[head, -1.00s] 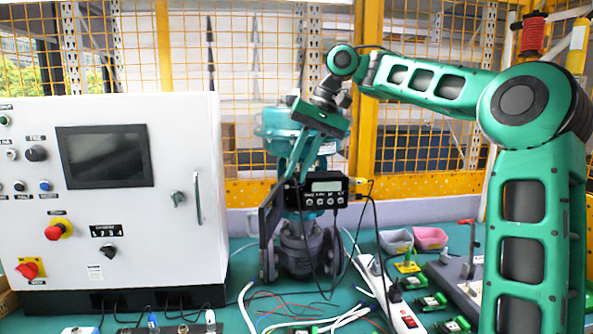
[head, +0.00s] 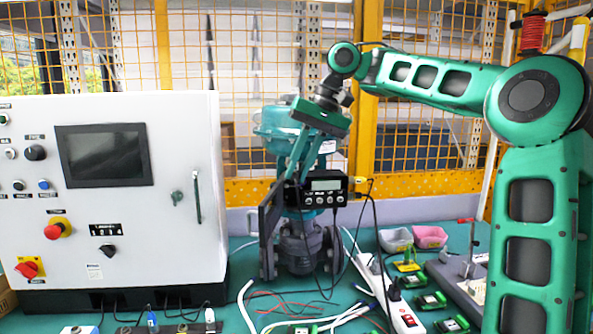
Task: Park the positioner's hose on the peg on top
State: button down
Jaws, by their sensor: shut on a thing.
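The positioner (head: 326,191) is a black box with a small display and a row of buttons, mounted on the front of a teal and grey valve (head: 300,250). The peg on top cannot be picked out; my gripper partly covers that area.
A white control cabinet (head: 120,240) stands close on the left. A power strip (head: 400,312), loose cables (head: 290,318), pink and grey bins (head: 430,237) and small green modules lie on the green table at the right and front. A yellow mesh fence (head: 235,60) stands behind.

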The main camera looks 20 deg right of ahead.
jog(key=shift+s+a, duration=0.1)
jog(key=shift+s, duration=0.4)
dwell(0.5)
jog(key=shift+s+a, duration=0.2)
jog(key=shift+s, duration=0.7)
jog(key=shift+s+a, duration=0.15)
jog(key=shift+s, duration=0.75)
